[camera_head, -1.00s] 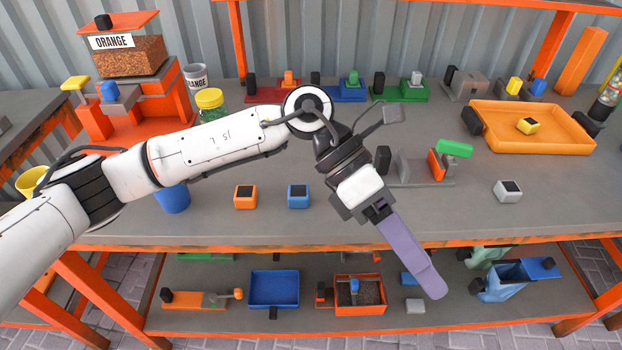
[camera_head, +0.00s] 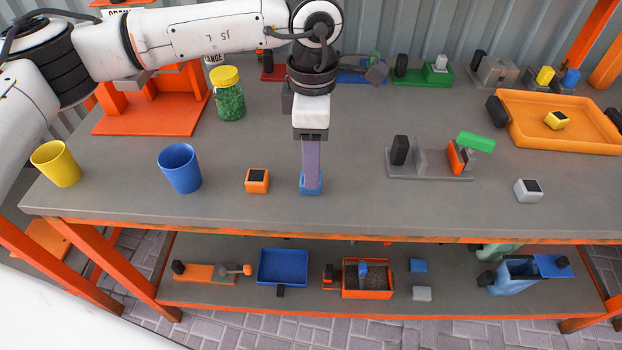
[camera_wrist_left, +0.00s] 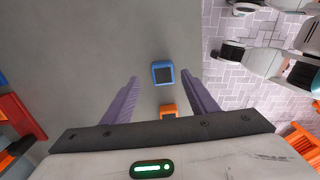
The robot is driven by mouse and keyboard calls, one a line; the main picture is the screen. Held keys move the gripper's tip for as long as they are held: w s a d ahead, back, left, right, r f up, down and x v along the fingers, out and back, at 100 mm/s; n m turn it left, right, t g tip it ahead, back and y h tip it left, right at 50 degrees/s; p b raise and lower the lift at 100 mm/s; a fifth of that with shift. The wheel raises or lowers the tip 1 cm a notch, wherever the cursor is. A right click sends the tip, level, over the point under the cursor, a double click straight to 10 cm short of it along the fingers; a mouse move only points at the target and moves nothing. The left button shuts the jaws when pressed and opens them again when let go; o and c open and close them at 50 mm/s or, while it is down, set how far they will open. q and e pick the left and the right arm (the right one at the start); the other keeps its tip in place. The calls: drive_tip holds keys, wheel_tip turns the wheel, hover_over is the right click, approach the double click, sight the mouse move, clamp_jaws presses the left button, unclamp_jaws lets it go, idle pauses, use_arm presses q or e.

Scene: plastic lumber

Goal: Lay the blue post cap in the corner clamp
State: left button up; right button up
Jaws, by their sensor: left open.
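The blue post cap (camera_head: 303,184) stands on the workbench, with a dark square on its top, partly hidden behind the purple fingers of my left gripper (camera_head: 311,186). The gripper points down over it. In the left wrist view the blue post cap (camera_wrist_left: 162,73) shows between the two open fingers and away from both, with nothing held. The corner clamp seems to be the grey fixture (camera_head: 432,178) to the right, with a black knob, an orange jaw and a green handle. My right gripper is not in view.
An orange post cap (camera_head: 257,181) sits just left of the blue one. A white cap (camera_head: 528,190) lies right of the clamp. A blue cup (camera_head: 180,168) and a green jar (camera_head: 228,98) stand left. The bench between blue cap and clamp is clear.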

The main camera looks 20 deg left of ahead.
sight(303, 190)
use_arm(q)
drive_tip(key=f, duration=0.4)
drive_tip(key=shift+s+a+f+p, duration=0.1)
drive_tip(key=shift+s+p, duration=0.15)
drive_tip(key=shift+p, duration=0.05)
drive_tip(key=c, duration=1.1)
